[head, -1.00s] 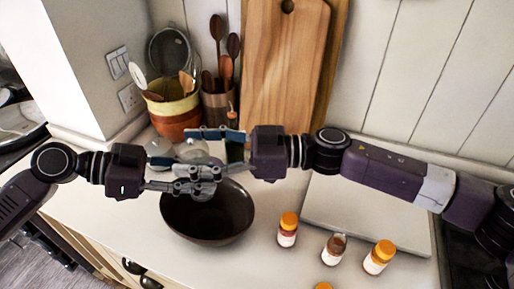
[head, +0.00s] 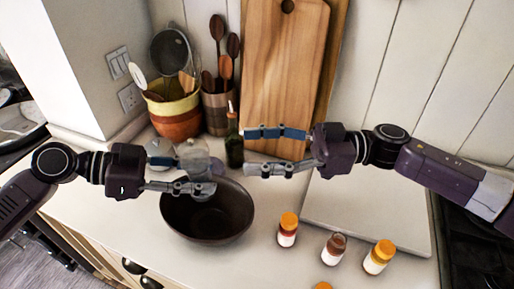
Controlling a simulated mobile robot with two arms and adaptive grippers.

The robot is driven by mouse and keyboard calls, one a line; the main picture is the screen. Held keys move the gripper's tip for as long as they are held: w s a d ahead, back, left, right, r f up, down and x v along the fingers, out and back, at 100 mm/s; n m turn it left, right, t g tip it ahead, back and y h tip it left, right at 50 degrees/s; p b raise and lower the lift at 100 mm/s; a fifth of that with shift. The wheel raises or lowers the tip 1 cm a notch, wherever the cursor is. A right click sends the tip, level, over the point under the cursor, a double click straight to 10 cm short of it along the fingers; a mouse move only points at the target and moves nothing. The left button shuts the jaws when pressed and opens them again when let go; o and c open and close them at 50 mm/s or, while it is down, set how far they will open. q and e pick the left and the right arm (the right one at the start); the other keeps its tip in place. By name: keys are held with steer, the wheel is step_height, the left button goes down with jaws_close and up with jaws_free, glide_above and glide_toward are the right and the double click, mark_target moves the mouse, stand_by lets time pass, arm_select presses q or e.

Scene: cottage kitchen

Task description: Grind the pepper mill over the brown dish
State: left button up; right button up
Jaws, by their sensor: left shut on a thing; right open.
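The brown dish (head: 225,215) is a dark round bowl on the counter in the head view. My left gripper (head: 200,180) is over the dish's back left part, shut on a greyish thing (head: 194,154) that looks like the pepper mill. It rises above the fingers and seems roughly upright. Its lower part is largely hidden by the fingers. My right gripper (head: 258,150) is open and empty, to the right of the mill and apart from it, behind the dish's right side.
A dark bottle (head: 234,150) stands behind the dish. Several orange-capped jars (head: 288,232) stand to the right, in front of a pale board (head: 375,220). A utensil crock (head: 175,115) and wooden boards (head: 280,70) are at the back wall.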

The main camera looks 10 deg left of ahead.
mark_target(193, 151)
steer(key=s+a+m+t, duration=0.1)
steer(key=a, duration=0.2)
steer(key=s+a+m+t, duration=0.1)
steer(key=a+m, duration=0.1)
steer(key=a, duration=0.2)
steer(key=s+a+m+t, duration=0.1)
steer(key=a, duration=0.3)
steer(key=shift+a+r+m+y, duration=0.1)
steer(key=shift+a+m+y, duration=0.15)
steer(key=shift+m+y, duration=0.05)
stand_by(0.4)
steer(key=c, duration=1.2)
steer(key=shift+t, duration=0.5)
